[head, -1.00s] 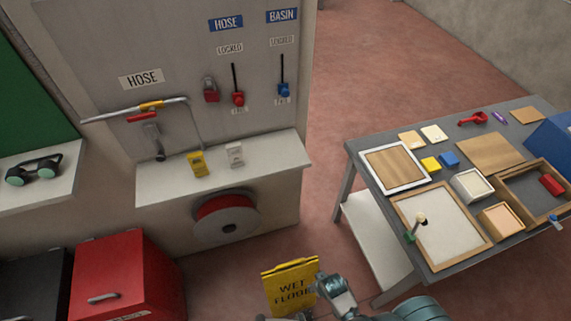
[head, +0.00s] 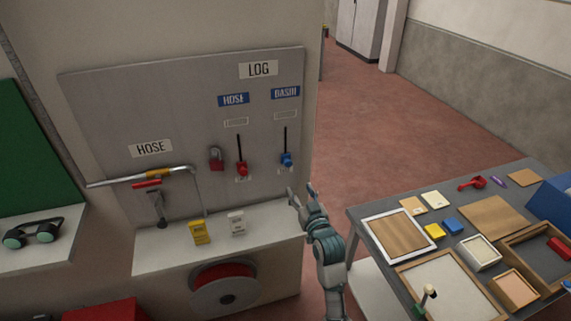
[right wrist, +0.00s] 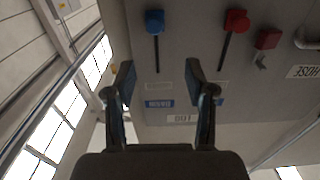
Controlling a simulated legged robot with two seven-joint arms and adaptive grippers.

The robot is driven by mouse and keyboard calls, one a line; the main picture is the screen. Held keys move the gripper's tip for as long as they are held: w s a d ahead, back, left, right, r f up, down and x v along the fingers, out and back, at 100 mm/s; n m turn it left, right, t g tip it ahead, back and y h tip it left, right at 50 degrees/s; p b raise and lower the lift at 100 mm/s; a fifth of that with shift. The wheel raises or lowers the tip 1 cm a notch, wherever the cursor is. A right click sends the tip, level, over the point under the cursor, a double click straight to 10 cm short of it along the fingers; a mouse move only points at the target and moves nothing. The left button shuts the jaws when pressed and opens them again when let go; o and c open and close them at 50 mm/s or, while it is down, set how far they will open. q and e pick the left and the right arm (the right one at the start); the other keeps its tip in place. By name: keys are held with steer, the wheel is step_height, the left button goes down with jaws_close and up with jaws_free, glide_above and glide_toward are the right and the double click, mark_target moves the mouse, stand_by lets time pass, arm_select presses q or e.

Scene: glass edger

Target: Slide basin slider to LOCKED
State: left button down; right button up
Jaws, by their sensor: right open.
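The blue basin slider (head: 286,160) sits at the lower end of its vertical black slot, under the blue BASIN label (head: 285,92) on the grey panel. In the right wrist view, which is upside down, the blue slider knob (right wrist: 155,21) is at the top, ahead of the fingers. My right gripper (head: 302,194) is open and empty, below and slightly right of the blue slider, apart from it. The two open fingers show in the right wrist view (right wrist: 160,85). The red hose slider (head: 241,168) is also low in its slot, to the left. My left gripper is not in view.
A red padlock (head: 216,158) hangs left of the red slider. A white shelf (head: 160,257) juts out below the panel, with a yellow tag (head: 200,232) and a white one. A grey table (head: 365,218) with trays stands at the right.

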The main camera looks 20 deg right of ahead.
glide_toward(289, 164)
steer(key=w, duration=1)
steer(key=shift+p, duration=0.4)
steer(key=shift+w+a, duration=0.2)
steer(key=shift+w, duration=0.1)
steer(key=shift+w+a, duration=0.2)
steer(key=shift+a, duration=0.15)
steer(key=shift+d, duration=0.25)
steer(key=shift+c, duration=1)
steer(key=shift+d, duration=0.1)
steer(key=c, duration=0.4)
steer(key=shift+d, duration=0.1)
steer(key=c, duration=0.4)
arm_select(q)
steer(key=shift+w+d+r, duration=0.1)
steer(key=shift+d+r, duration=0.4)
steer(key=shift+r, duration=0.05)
arm_select(e)
jaws_close()
